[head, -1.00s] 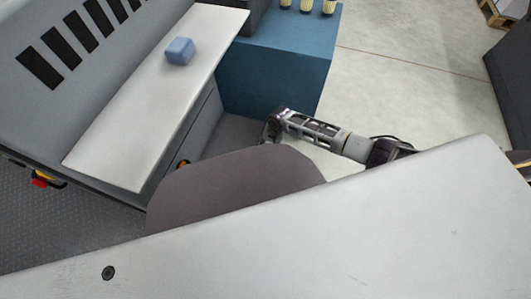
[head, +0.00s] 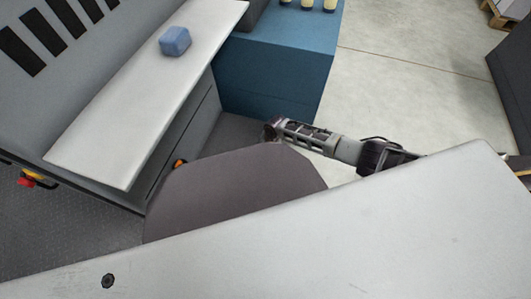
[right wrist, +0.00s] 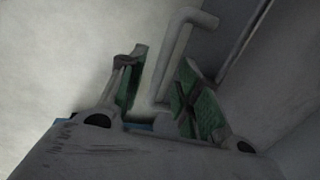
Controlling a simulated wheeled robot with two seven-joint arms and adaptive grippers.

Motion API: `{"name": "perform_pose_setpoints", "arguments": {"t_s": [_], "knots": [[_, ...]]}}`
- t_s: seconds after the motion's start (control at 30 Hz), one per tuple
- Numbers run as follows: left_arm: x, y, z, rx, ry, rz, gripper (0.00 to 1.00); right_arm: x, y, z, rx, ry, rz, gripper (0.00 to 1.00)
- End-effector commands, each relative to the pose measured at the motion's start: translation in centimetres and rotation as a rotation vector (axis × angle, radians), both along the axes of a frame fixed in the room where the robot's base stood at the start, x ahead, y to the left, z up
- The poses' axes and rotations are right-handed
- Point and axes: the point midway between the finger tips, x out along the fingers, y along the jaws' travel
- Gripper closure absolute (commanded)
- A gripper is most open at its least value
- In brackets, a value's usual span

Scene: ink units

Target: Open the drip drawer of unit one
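In the head view a grey unit (head: 70,85) stands at left with a pale shelf (head: 125,110). Below the shelf is its grey front, with a dark seam; I cannot tell which panel is the drip drawer. My right gripper (head: 272,130) is low near that front, small and partly dark. In the right wrist view my right gripper (right wrist: 160,95) is open, with green pads on both fingers. A bent grey bar handle (right wrist: 182,50) reaches down between the fingers, with gaps beside it. A grey panel with a seam (right wrist: 245,45) is behind it. My left gripper is not in view.
A blue cloth-like block (head: 175,41) lies on the shelf. A blue cabinet (head: 270,75) with several pale-topped items stands behind. A red and yellow knob (head: 27,180) is at the unit's left. Pale floor (head: 420,90) is open at right.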

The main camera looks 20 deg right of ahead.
Motion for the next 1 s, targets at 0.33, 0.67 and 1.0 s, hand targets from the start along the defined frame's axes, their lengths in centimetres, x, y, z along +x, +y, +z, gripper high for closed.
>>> {"name": "perform_pose_setpoints", "arguments": {"t_s": [0.33,0.67,1.0], "knots": [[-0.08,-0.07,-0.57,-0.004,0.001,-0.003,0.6,0.13,0.13,-0.61,0.0,-0.001,0.0,0.66],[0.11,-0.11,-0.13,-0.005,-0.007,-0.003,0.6,0.11,0.13,-0.61,0.0,-0.001,0.0,0.86],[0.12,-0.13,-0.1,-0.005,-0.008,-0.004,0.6,0.1,0.11,-0.62,0.0,-0.001,0.0,1.0]]}}
